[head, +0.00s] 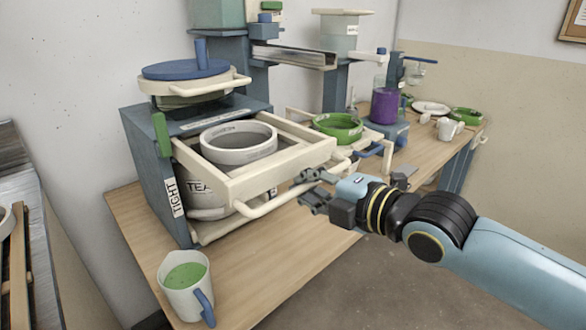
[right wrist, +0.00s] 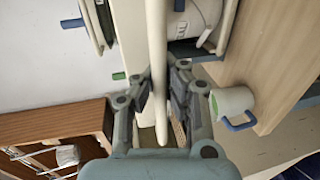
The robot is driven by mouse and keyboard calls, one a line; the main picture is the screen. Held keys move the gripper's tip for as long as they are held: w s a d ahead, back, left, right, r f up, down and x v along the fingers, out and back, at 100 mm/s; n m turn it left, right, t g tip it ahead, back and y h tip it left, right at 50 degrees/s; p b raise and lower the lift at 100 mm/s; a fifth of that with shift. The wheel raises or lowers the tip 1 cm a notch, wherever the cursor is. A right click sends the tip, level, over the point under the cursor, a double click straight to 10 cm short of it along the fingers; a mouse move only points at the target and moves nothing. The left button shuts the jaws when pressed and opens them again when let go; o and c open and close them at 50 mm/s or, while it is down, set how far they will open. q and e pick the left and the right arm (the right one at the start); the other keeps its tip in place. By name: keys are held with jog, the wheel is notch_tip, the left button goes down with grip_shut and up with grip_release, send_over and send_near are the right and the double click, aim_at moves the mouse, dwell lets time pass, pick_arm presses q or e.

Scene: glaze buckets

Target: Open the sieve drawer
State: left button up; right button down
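The sieve drawer (head: 228,184) is a cream frame holding a pale round sieve ring (head: 236,155). It stands out from the front of a blue-grey cabinet (head: 148,165). Its cream bar handle (head: 262,207) runs along the front. My right gripper (head: 309,189) is at the handle's right part. In the right wrist view the handle (right wrist: 157,45) passes between the two fingers of the right gripper (right wrist: 161,90), which look closed in on it. Any small gap at the pads is hard to see. My left gripper is out of view.
A white mug with green contents (head: 187,285) stands at the table's front left. A lidded pot (head: 190,80) sits on the cabinet. A green ring (head: 338,127) and purple jar (head: 384,103) stand farther back.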

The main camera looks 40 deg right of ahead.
jog(key=shift+s+d+r, duration=0.1)
jog(key=shift+s, duration=0.6)
jog(key=c, duration=1.3)
grip_release()
jog(key=shift+c, duration=0.2)
jog(key=v, duration=0.7)
jog(key=shift+s, duration=0.25)
